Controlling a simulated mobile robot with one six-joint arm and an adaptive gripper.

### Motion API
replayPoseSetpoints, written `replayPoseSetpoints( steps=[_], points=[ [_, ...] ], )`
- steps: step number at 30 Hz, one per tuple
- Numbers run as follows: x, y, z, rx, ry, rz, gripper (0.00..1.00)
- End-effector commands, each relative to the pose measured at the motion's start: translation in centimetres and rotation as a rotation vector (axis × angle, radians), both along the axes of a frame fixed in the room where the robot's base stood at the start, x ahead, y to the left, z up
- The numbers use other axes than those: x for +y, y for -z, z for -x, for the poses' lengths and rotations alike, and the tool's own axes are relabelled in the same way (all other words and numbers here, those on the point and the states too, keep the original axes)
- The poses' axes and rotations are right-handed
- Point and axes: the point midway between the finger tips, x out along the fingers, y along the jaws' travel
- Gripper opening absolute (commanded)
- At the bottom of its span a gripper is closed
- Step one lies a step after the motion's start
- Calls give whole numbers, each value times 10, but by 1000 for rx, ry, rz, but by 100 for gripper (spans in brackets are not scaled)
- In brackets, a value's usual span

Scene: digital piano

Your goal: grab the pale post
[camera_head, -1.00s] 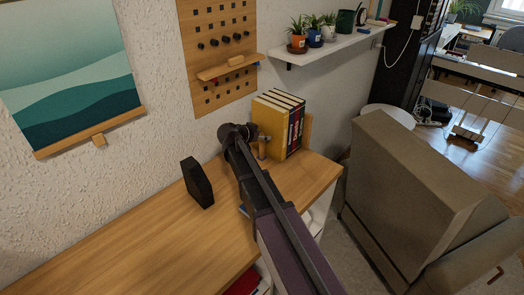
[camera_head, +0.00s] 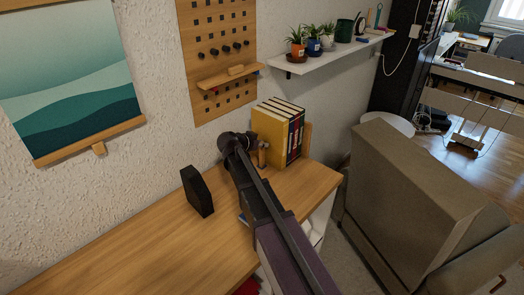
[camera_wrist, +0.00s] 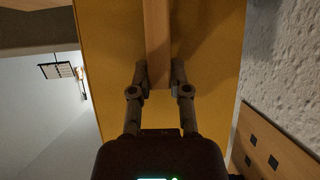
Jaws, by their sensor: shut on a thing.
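The pale post (camera_wrist: 157,40) is a plain light-wood upright piece. In the wrist view it runs down from the top edge between my fingers, in front of a yellow book (camera_wrist: 215,60). My gripper (camera_wrist: 158,76) is shut on its lower end, with a finger against each side. In the head view the post (camera_head: 262,155) is a small wooden piece beside the books, partly hidden by my wrist and gripper.
Several upright books (camera_head: 278,135) stand close behind the post on the wooden top (camera_head: 130,250). A dark speaker-like block (camera_head: 198,192) stands to the left. A pegboard (camera_head: 215,50) and a plant shelf (camera_head: 330,48) are on the wall. A bulky beige piece (camera_head: 420,200) stands right.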

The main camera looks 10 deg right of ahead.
Motion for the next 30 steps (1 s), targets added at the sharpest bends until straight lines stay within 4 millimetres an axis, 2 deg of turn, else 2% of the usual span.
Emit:
replayPoseSetpoints(
  steps=[8, 20, 21, 30],
  points=[
    [0, -8, 0, 0, 0, 0, 0],
    [0, -41, 0, 0, 0, 0, 0],
    [-2, -38, 13, 0, 0, 0, 0],
    [-9, -43, 85, 0, 0, 0, 0]
  ],
)
